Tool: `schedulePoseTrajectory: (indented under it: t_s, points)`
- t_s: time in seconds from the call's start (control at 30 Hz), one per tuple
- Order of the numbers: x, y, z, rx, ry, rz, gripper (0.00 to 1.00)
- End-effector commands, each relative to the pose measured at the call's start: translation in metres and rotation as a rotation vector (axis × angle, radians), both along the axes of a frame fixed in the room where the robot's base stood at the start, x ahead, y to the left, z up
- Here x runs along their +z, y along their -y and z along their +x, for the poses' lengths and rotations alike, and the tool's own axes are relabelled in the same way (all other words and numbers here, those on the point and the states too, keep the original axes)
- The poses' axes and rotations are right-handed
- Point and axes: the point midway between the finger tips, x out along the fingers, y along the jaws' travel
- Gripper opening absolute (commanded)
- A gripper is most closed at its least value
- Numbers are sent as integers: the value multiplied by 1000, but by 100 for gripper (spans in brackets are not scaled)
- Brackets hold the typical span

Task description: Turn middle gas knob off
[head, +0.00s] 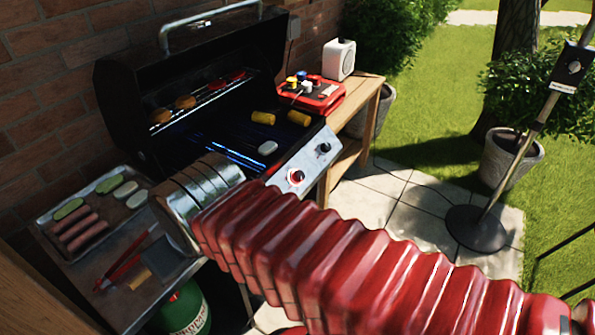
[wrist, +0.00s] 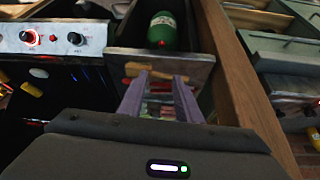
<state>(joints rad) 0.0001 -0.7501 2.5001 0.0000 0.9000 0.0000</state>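The grill's control panel (head: 309,160) slopes along its front. The middle gas knob (head: 296,177) has a red glow around it; it also shows at the upper left of the wrist view (wrist: 29,37). A dark knob (head: 324,148) sits at the panel's far end. Another dark knob (wrist: 75,38) sits at the tray-side end, hidden behind my arm in the head view. My gripper (wrist: 159,95) is open and empty, its two fingers apart over the side tray, to the right of the panel in the wrist view. In the head view my arm hides the fingers.
The side tray (head: 143,298) holds sausages, vegetables and red tongs (head: 120,270). A green gas bottle (head: 187,312) stands below. The open black lid (head: 130,85) rises behind the grill. A red case (head: 318,95) and white speaker (head: 339,59) stand beyond.

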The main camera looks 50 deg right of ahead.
Motion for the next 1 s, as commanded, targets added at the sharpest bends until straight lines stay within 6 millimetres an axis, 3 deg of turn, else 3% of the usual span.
schedulePoseTrajectory:
  t_s: [0.07,0.3,0.47,0.77,1.0]
  points:
    - [0,0,0,0,0,0,31]
    - [4,6,7,0,-10,-4,48]
    - [10,20,26,4,-39,-18,49]
    - [19,79,76,33,-102,-35,49]
    - [16,142,110,62,-139,-33,49]
